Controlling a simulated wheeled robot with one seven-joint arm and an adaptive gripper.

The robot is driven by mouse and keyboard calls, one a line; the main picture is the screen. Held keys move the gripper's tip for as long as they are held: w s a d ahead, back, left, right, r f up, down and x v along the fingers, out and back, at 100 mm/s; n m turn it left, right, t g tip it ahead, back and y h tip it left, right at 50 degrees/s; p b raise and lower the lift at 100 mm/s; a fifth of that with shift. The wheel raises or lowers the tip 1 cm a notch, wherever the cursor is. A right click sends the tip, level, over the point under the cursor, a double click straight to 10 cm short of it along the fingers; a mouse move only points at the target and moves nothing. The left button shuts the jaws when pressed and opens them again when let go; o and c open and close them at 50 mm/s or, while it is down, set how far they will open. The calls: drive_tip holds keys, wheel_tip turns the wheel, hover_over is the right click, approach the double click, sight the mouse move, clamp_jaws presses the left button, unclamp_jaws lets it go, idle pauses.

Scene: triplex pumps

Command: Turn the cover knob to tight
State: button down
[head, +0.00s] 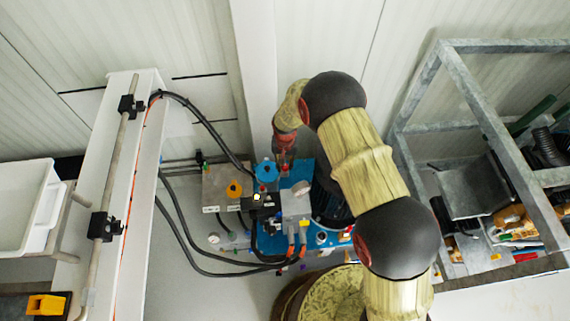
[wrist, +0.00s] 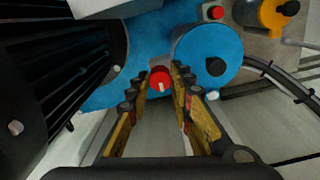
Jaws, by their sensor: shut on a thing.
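The cover knob, a small red knob (wrist: 160,82) with a pale pointer mark, sits between my fingertips in the wrist view. The pale mark lies on the lower part of its face, pointing roughly down the picture. My gripper (wrist: 161,73) is shut on the knob, one finger at each side. In the head view my gripper (head: 285,166) reaches down onto the blue pump unit (head: 300,176), and the knob under it is hidden there. I cannot read any tight marking near the knob.
A round blue cap (wrist: 207,55) stands just right of my fingers. Another red knob (wrist: 213,12) and a yellow part (wrist: 272,14) lie beyond. A dark ribbed motor (wrist: 45,70) is close on the left. Black hoses (head: 190,245) loop left of the unit; a grey metal frame (head: 490,110) stands right.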

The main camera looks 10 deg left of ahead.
sight(285, 166)
drive_tip(key=c, duration=1.6)
unclamp_jaws()
wheel_tip(285, 166, up, 12)
